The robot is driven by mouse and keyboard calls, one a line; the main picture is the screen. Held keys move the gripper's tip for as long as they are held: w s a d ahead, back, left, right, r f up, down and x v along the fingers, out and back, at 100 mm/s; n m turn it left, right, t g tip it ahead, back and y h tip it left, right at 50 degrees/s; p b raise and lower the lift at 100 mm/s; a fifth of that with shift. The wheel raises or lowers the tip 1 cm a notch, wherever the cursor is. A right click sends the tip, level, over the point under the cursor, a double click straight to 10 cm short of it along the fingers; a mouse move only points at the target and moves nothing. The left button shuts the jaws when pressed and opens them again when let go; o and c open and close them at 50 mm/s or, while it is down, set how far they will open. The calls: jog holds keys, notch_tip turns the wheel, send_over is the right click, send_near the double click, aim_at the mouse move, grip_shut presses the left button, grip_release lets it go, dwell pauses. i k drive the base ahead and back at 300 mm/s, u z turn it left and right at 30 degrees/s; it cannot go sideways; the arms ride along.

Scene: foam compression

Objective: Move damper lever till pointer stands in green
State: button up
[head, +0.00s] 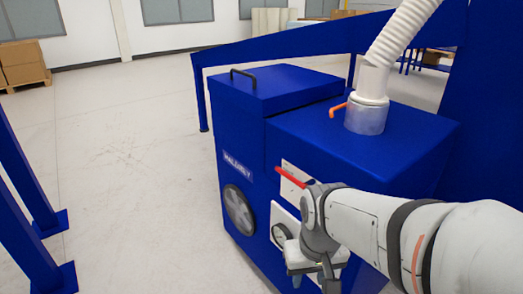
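A short orange lever (338,108) sticks out to the left from the grey metal collar (366,117) under the white hose, on top of the blue machine. A red lever (290,177) sticks out at a white panel (291,169) on the machine's front. I cannot tell for certain which is the damper lever. Below it is a round gauge (280,234) on a white plate, partly hidden by my gripper; its pointer and any green zone are not readable. My gripper (312,276) is in front of the machine, below the red lever and apart from both levers. Its fingers are unclear.
The blue machine (300,90) has a black handle (243,77) on its lid and a round fan-like disc (239,210) on its front. A blue frame post (25,185) stands at left. The floor (130,170) between is clear. Boxes (22,62) stand at the back left.

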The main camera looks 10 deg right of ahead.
aim_at(290, 177)
jog(key=u, duration=0.05)
jog(key=k, duration=0.5)
jog(key=z, duration=2.5)
jog(key=k, duration=1.35)
jog(key=u, duration=1.55)
jog(key=i, duration=1)
jog(key=u, duration=0.1)
